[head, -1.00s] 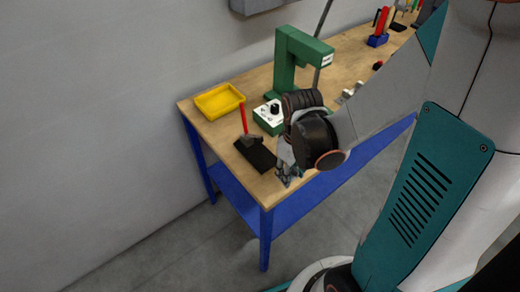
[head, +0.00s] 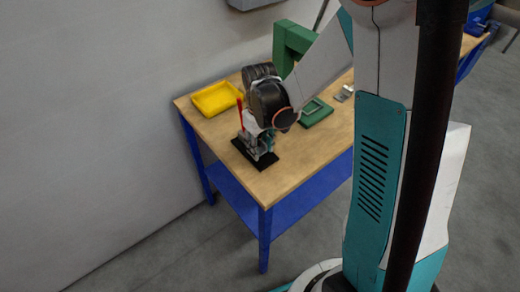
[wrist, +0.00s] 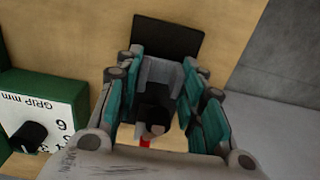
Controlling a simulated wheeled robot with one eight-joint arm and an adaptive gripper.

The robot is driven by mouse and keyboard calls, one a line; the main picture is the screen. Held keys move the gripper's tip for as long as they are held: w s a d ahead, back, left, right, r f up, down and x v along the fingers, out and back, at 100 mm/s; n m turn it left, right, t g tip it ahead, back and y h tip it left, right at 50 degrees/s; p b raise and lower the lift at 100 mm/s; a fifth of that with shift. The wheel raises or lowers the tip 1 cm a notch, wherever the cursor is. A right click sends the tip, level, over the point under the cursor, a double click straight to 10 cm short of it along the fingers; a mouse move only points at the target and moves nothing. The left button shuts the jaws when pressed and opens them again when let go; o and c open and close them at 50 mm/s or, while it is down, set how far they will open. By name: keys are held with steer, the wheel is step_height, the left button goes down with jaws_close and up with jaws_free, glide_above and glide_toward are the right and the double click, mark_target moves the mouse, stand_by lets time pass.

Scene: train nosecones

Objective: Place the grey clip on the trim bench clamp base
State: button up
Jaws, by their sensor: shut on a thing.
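The clamp base is a black plate (head: 241,147) with a red-handled clamp, near the bench's front left corner. The red handle (head: 240,112) stands up beside my gripper. My gripper (head: 259,156) points down, low over the plate, and hides most of the clamp. In the wrist view, its teal fingers (wrist: 160,85) are closed around a grey piece, which I take to be the grey clip (wrist: 157,75). The black plate (wrist: 168,35) shows beyond it, and a bit of red handle (wrist: 145,143) below. I cannot tell whether the clip touches the base.
A yellow tray (head: 216,98) lies behind the clamp. The wooden bench top (head: 290,165) is clear in front.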

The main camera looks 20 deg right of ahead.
steer(key=shift+f, duration=0.35)
steer(key=shift+f, duration=0.2)
steer(key=o, duration=0.8)
steer(key=shift+c, duration=0.2)
steer(key=shift+r, duration=0.15)
